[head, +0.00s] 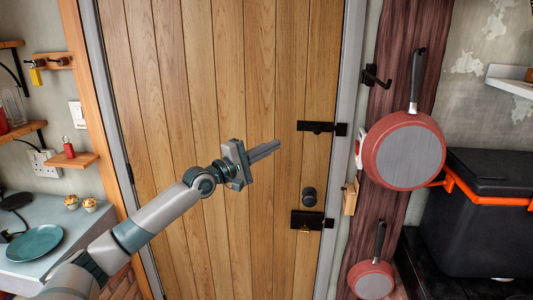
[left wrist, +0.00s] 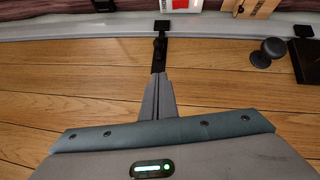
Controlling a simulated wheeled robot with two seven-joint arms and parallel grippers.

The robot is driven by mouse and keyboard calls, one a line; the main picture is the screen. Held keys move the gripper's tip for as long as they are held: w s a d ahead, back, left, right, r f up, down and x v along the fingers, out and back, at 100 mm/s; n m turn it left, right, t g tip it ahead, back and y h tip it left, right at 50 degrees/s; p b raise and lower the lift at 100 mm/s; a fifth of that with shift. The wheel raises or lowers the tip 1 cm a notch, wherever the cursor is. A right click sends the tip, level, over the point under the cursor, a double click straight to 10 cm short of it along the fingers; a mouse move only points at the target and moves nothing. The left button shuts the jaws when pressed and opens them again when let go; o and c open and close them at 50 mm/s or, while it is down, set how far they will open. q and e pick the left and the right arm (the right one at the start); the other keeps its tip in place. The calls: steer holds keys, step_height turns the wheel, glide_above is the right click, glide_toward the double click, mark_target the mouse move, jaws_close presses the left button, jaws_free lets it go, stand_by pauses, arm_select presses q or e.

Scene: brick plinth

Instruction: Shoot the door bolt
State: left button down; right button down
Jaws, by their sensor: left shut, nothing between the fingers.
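The wooden door (head: 232,80) fills the middle of the head view and appears closed in its grey frame. A black door bolt (head: 316,127) is mounted near the door's right edge, and a black keeper (head: 341,129) sits on the frame beside it. My left gripper (head: 277,147) is shut and empty, pointing right, left of the bolt and a little below it in the picture. In the left wrist view the gripper's fingertips (left wrist: 158,78) line up with the bolt (left wrist: 159,56), partly covering its near end. I cannot tell whether they touch. The keeper (left wrist: 162,28) shows beyond. My right gripper is not in view.
A dark round knob (head: 309,196) and a black lock (head: 307,219) are below the bolt. Right of the frame are a black hook (head: 376,77) and a hanging red pan (head: 403,150). A counter with a teal plate (head: 35,243) is at left. The door face is otherwise clear.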

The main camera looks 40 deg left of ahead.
arm_select(q)
steer(key=shift+v, duration=0.8)
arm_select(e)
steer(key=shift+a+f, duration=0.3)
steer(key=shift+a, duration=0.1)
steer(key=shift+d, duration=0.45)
